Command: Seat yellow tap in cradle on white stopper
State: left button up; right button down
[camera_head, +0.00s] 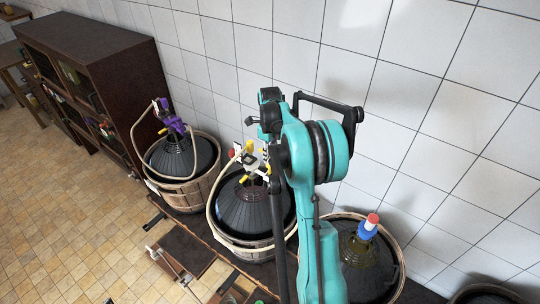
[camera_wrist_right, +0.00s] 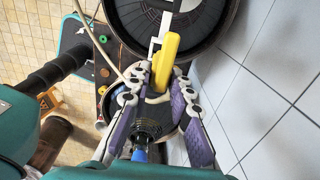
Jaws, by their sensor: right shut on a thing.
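My right gripper (camera_wrist_right: 162,80) is shut on the yellow tap (camera_wrist_right: 167,52), a long yellow piece between its fingertips in the wrist view. The tap is over or beside a white bar-like part (camera_wrist_right: 155,43), probably of the white stopper and its cradle, above the middle dark demijohn (camera_wrist_right: 125,20). I cannot tell whether the tap touches the cradle. In the head view, small yellow and white parts crowd the top of the middle demijohn (camera_head: 252,208), and my teal right arm hides its right side. My left gripper is not in view.
A left demijohn (camera_head: 180,158) carries a purple top (camera_head: 172,122). A right demijohn (camera_head: 368,260) has a blue stopper (camera_head: 367,231) with a red and white cap. A tiled wall (camera_head: 410,90) stands close behind. A dark cabinet (camera_head: 95,65) is at the far left.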

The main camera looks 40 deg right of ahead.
aim_at(270, 166)
jog(key=shift+f+b, duration=2.4)
jog(key=shift+f, duration=0.65)
jog(key=c, duration=1.3)
grip_release()
jog(key=shift+r, duration=0.1)
notch_tip(270, 166, up, 12)
jog(key=shift+f, duration=0.1)
